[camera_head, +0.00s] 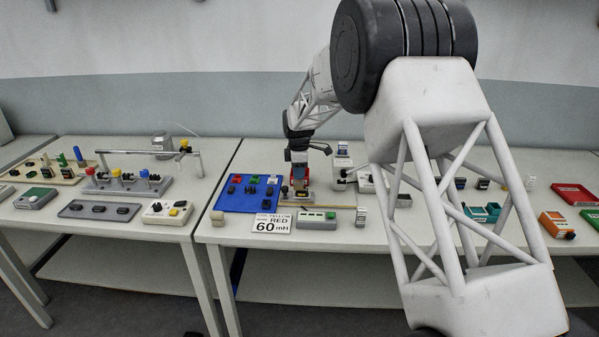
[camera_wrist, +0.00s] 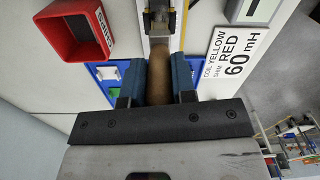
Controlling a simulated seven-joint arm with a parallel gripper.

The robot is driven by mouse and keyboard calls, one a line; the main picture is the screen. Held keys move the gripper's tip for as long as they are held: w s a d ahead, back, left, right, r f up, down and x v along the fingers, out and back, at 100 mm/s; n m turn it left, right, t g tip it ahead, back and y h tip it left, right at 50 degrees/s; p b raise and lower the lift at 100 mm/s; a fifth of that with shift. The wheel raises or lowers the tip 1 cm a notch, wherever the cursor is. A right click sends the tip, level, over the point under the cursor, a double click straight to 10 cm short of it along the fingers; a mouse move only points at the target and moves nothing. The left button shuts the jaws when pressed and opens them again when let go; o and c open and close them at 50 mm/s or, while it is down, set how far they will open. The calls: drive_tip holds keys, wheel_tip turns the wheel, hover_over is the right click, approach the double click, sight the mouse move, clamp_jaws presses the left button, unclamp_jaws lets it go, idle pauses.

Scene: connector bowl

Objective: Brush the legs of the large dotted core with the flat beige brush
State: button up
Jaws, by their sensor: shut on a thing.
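My gripper (camera_wrist: 160,85) is shut on a brown, rounded piece (camera_wrist: 159,72) that looks like the handle of the flat beige brush. Its blue fingers lie on both sides of the piece. The far end of the piece meets a pale fixture (camera_wrist: 150,22) at the top of the wrist view; I cannot tell whether they touch. In the head view my gripper (camera_head: 299,182) points down at the right edge of the blue mat. The brush's bristles are hidden. I cannot make out the large dotted core or its legs in either view.
A red box (camera_wrist: 75,37) marked CHIPS stands close by in the wrist view. The blue mat (camera_head: 233,204) holds several small parts. A white label card (camera_head: 271,223) and a grey-green device (camera_head: 317,219) lie at the table's front. Many other devices crowd both tables.

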drive_tip(key=shift+d, duration=0.5)
drive_tip(key=shift+d+f, duration=0.1)
drive_tip(key=shift+d, duration=0.55)
idle(0.4)
drive_tip(key=shift+a, duration=0.25)
drive_tip(key=shift+a, duration=0.7)
drive_tip(key=shift+a, duration=0.2)
drive_tip(key=shift+d, duration=0.4)
idle(0.3)
drive_tip(key=shift+d, duration=0.7)
drive_tip(key=shift+d, duration=0.1)
